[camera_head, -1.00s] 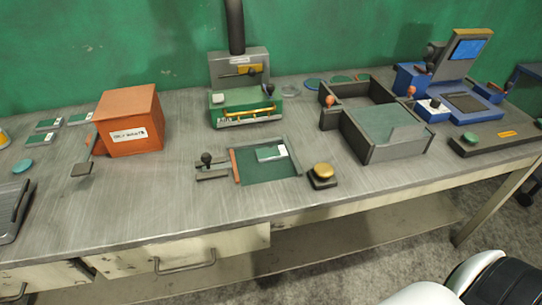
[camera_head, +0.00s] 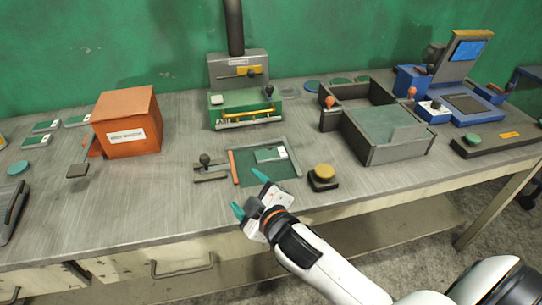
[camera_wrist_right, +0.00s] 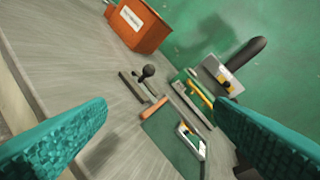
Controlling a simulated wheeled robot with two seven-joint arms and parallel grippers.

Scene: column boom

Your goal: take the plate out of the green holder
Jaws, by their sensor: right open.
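A small green-and-white plate (camera_head: 270,154) lies in a flat green-floored holder (camera_head: 255,175) with grey rims and an orange bar on its left side. In the right wrist view the plate (camera_wrist_right: 190,138) also lies on the green floor (camera_wrist_right: 165,143). My right gripper (camera_head: 249,193) is open and empty, with teal fingers apart, near the table's front edge. It is in front of the holder and apart from the plate. Its fingers frame the wrist view (camera_wrist_right: 160,105). My left gripper is not in view.
A black-knobbed clamp (camera_head: 207,168) stands left of the holder and a yellow button (camera_head: 324,171) right of it. Behind is a green-and-grey machine (camera_head: 245,108). An orange box (camera_head: 128,120) stands left, an open grey bin (camera_head: 390,150) right.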

